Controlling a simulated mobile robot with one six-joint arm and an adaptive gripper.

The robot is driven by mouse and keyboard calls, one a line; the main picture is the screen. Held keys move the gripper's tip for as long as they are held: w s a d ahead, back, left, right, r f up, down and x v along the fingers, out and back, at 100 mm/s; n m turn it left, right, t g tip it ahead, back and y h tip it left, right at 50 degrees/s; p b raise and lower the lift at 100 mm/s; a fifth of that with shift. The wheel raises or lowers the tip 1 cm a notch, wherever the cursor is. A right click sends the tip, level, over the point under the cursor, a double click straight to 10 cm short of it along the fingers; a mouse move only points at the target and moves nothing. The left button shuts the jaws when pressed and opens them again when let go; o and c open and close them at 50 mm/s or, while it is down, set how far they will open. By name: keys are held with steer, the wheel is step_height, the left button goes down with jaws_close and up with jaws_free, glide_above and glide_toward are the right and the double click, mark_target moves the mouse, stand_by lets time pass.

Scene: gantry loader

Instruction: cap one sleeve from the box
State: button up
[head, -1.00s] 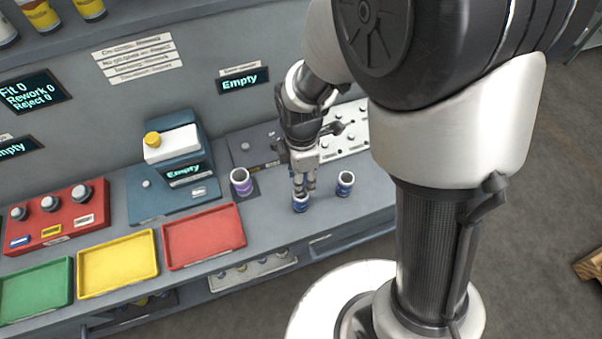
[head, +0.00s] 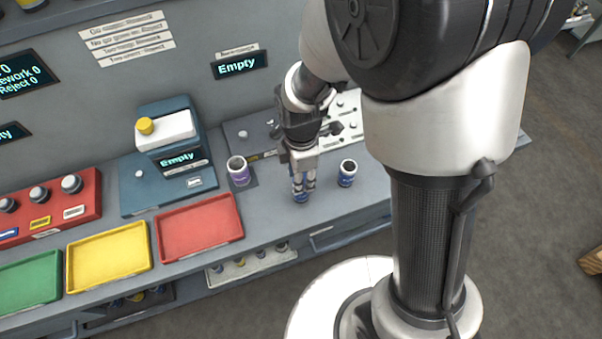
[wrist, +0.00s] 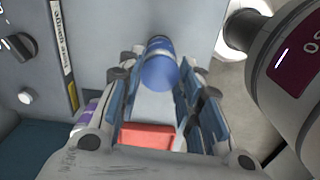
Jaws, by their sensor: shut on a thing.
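My gripper (head: 303,188) points down at the bench and is shut on a blue cylinder (head: 301,198), which looks like a sleeve. In the wrist view the blue cylinder (wrist: 159,66) sits between the fingertips (wrist: 157,82); whether its end is open or capped is unclear. A second blue sleeve (head: 347,175) with a white band and dark open top stands upright just right of the gripper. A purple cup-like sleeve (head: 239,172) with a white rim stands upright to the left, on a dark pad; it shows partly in the wrist view (wrist: 86,112).
Red (head: 200,226), yellow (head: 108,258) and green (head: 28,282) trays line the bench front. A blue device (head: 168,150) reading "Empty" stands behind the red tray. A red knob panel (head: 45,212) is far left. A white perforated plate (head: 345,125) lies behind the gripper.

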steer(key=shift+f, duration=0.1)
steer(key=o, duration=0.8)
steer(key=shift+o, duration=0.2)
steer(key=shift+r, duration=0.5)
step_height(320, 180, up, 11)
